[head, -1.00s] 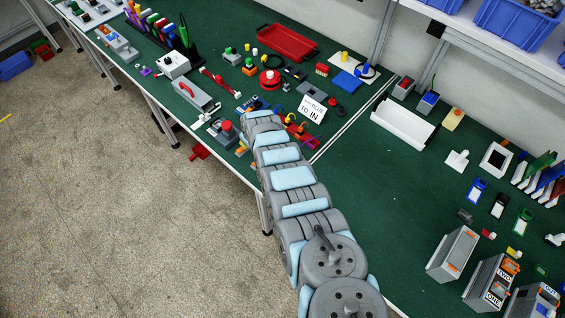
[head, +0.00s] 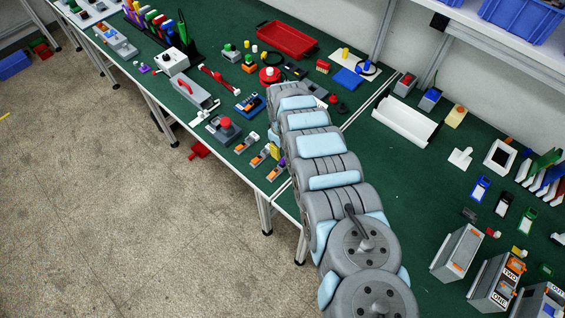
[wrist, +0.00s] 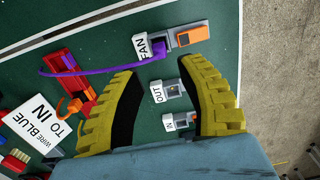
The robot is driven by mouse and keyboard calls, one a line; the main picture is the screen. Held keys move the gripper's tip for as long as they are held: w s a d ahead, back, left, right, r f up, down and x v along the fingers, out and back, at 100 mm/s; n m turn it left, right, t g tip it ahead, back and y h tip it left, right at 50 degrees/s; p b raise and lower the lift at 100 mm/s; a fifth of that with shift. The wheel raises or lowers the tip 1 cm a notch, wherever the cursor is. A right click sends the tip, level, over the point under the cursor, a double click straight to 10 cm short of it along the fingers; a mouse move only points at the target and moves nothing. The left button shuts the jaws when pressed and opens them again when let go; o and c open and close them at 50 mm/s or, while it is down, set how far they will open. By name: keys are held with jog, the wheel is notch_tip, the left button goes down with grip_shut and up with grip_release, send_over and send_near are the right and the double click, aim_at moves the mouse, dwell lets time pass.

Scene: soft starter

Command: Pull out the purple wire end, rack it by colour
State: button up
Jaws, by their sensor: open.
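In the wrist view a purple wire (wrist: 95,70) runs from near a red holder (wrist: 78,68) on the left to a purple end (wrist: 153,50). That end sits at the grey terminal block (wrist: 170,43) with the FAN tag (wrist: 141,46) and an orange lever (wrist: 190,36). My gripper (wrist: 162,68) is open. Its yellow, black-lined fingertips are just short of the purple end, with nothing held between them. The OUT block (wrist: 173,89) and IN block (wrist: 180,121) show between the fingers. Whether the purple end is fully seated cannot be told.
An orange wire piece (wrist: 72,105) lies by the red holder. In the head view a red-button box (head: 225,130) stands near the table edge, and a red tray (head: 287,41) lies behind.

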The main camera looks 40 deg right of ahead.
aim_at(282, 160)
jog(key=shift+f+b, duration=2.55)
jog(key=shift+f, duration=1.05)
jog(key=shift+c, duration=0.3)
grip_shut()
jog(key=shift+r+p, duration=1.8)
